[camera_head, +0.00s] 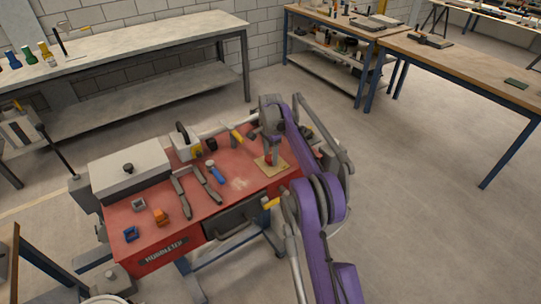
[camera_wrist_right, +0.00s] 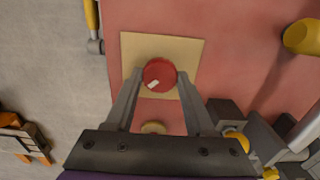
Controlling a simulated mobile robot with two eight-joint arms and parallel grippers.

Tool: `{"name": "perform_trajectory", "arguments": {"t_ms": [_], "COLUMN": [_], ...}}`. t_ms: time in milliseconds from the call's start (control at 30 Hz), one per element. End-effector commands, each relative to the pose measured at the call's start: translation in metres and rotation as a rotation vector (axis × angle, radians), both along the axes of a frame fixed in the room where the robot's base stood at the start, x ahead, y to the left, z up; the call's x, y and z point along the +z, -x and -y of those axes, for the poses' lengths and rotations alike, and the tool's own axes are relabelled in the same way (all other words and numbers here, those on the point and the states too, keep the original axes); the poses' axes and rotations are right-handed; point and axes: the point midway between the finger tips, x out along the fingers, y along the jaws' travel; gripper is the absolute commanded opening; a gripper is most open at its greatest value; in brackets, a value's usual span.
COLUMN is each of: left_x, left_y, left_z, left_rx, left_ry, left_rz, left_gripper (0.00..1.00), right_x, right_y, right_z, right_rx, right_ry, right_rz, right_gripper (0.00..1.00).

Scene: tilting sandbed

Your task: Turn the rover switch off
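The switch is a red round knob (camera_wrist_right: 160,74) with a small white mark, on a square tan plate (camera_wrist_right: 190,50) on the red bench top. In the head view the plate (camera_head: 278,171) lies near the right end of the bench, with the knob mostly hidden beneath my gripper. My right gripper (camera_wrist_right: 160,78) points down at the knob, its fingers open with one tip on each side. A narrow gap seems to remain on each side; contact cannot be made out. My left gripper is not in view.
The red bench (camera_head: 135,219) also holds a grey box (camera_head: 130,172), tongs (camera_head: 184,197), a blue-handled tool (camera_head: 215,172) and an orange block (camera_head: 160,216). A yellow-handled tool (camera_head: 235,133) is near the gripper. Floor to the right is clear.

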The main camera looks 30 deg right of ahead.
Motion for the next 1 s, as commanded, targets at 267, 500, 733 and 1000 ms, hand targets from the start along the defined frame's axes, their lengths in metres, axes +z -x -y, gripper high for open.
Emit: {"name": "perform_trajectory", "arguments": {"t_ms": [267, 500, 733, 1000], "left_x": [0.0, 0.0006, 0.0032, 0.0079], "left_y": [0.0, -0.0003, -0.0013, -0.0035], "left_z": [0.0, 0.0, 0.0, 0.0], "left_rx": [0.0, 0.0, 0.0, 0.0], "left_ry": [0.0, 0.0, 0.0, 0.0], "left_rz": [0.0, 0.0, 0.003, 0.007], "left_gripper": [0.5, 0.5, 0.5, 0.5], "right_x": [0.0002, 0.0005, 0.001, 0.0012], "right_y": [-0.0001, -0.0002, -0.0003, -0.0003], "right_z": [0.0001, 0.0002, 0.0002, 0.0003], "right_rx": [0.0, 0.018, 0.118, 0.345], "right_ry": [0.0, 0.0, 0.0, 0.001], "right_rz": [0.001, 0.001, 0.001, 0.001], "right_gripper": [0.0, 0.0, 0.0, 0.0]}}
